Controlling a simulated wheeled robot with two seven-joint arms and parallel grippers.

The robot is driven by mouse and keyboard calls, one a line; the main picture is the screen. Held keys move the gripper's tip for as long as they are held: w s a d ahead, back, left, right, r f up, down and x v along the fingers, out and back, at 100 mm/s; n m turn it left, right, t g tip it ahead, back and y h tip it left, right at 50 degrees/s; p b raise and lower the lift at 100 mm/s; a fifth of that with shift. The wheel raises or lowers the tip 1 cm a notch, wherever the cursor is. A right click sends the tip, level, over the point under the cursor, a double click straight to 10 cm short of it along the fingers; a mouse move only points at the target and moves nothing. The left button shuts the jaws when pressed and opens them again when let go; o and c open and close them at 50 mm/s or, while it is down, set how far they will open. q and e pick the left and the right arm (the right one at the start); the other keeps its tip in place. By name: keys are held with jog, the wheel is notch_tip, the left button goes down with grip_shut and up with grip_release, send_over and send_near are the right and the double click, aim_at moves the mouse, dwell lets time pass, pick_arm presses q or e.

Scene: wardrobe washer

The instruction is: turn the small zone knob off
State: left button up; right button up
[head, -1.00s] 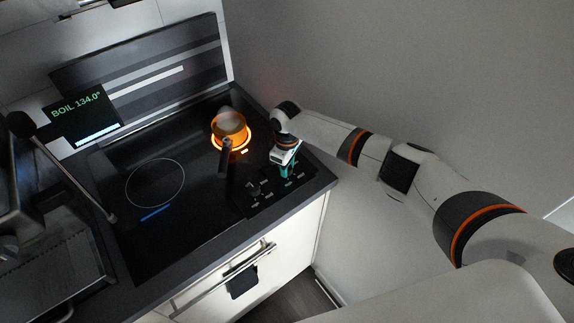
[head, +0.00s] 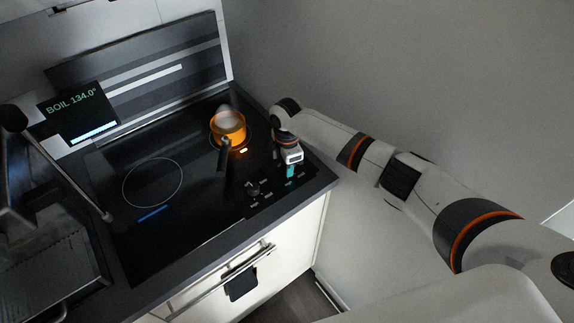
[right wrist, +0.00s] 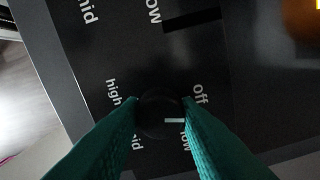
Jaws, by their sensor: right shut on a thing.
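The small zone knob (right wrist: 155,112) is a round black knob on the hob's control strip. In the right wrist view its white mark points right, between the printed words "off" and "low". My right gripper (right wrist: 160,108) has its teal fingers on both sides of the knob, shut on it. In the head view my right gripper (head: 290,171) reaches down at the hob's right front corner and hides this knob. An orange pot (head: 229,127) sits on the small zone, whose ring is dark. My left gripper is not in view.
Another black knob (head: 253,187) stands left of my gripper. The pot's dark handle (head: 224,155) points toward the front. A large empty zone (head: 152,182) lies on the left of the hob. A display (head: 78,113) reads "BOIL 134.0°". A wall rises on the right.

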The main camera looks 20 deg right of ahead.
jog(key=shift+n, duration=1.6)
jog(key=o, duration=1)
jog(key=shift+c, duration=0.2)
notch_tip(320, 180, up, 12)
jog(key=p, duration=0.8)
